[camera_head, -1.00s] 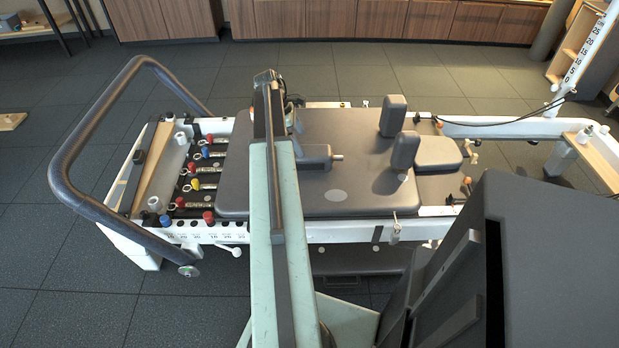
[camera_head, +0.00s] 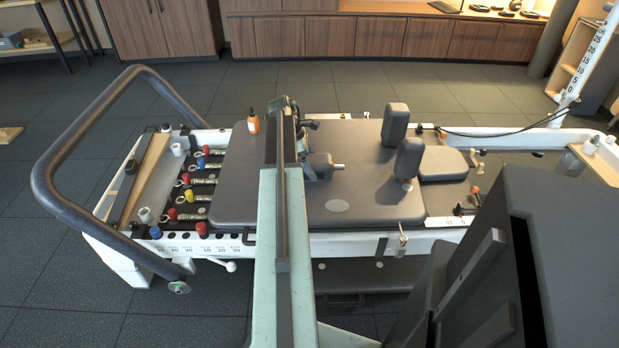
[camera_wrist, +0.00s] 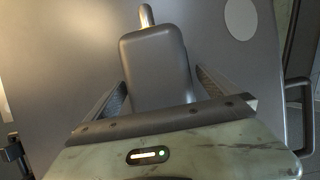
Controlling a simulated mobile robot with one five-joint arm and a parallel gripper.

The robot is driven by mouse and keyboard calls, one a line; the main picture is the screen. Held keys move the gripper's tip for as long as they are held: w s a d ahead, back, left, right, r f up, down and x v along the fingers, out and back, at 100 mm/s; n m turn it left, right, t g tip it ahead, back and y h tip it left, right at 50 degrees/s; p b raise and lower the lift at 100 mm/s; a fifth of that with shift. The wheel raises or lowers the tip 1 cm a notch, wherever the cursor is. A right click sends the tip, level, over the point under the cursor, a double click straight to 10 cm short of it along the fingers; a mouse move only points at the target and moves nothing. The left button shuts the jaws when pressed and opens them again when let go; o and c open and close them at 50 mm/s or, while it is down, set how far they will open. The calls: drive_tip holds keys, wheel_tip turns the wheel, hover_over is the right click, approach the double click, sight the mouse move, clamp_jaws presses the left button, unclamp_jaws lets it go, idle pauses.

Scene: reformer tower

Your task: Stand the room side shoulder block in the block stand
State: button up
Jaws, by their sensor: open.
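A dark grey padded block (camera_head: 320,166) with a metal pin lies on the carriage (camera_head: 270,205) of the reformer. In the wrist view the block (camera_wrist: 155,62) lies between the fingers of my gripper (camera_wrist: 160,78), its pin pointing away. The gripper is open, with a finger on each side; I cannot tell whether either touches the block. In the head view my arm hides most of the gripper. Two similar padded blocks stand upright near the headrest (camera_head: 443,163): a far one (camera_head: 395,124) and a near one (camera_head: 408,158). I cannot make out a block stand.
A curved foot bar (camera_head: 60,140) and coloured spring ends are at the left. A black cord (camera_head: 490,136) runs along the right rail. A dark bulky object fills the lower right. Floor is free beyond the reformer.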

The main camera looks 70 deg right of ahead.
sight(316, 162)
drive_tip(key=shift+r, duration=0.1)
drive_tip(key=shift+c, duration=0.3)
drive_tip(key=c, duration=2.1)
drive_tip(key=shift+o, duration=0.2)
wheel_tip(316, 162, up, 4)
drive_tip(key=p, duration=0.4)
drive_tip(key=shift+f, duration=0.25)
drive_tip(key=shift+s+a+r, duration=0.15)
drive_tip(key=shift+s+r, duration=0.05)
drive_tip(key=s+a+r+p, duration=0.1)
drive_tip(key=s+a, duration=0.7)
drive_tip(key=s, duration=0.4)
drive_tip(key=shift+s+a, duration=0.4)
